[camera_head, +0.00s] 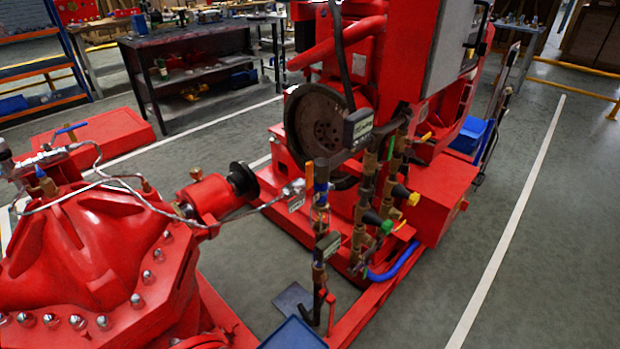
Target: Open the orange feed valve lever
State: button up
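An orange lever (309,173) stands upright at the top of a thin vertical pipe assembly, just left of a dark blue cylindrical part (321,172). A small white tag (296,204) with lettering too small to read hangs to its lower left. I cannot tell from this view which one is the feed valve's lever. My gripper is not in view.
A red pump casing (90,240) fills the lower left. The red engine (370,80) with its dark flywheel (320,120) stands behind the pipes. A blue box edge (293,336) shows at the bottom. Grey floor (545,240) is clear to the right.

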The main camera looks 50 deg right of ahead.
aim_at(309, 165)
jog(key=j+z, duration=0.15)
jog(key=z, duration=0.25)
jog(key=j+z, duration=0.1)
jog(key=z, duration=0.35)
jog(key=k+j+z, duration=0.1)
jog(key=z, duration=0.3)
jog(key=j+z, duration=0.1)
jog(key=z, duration=0.3)
jog(key=k+l, duration=0.05)
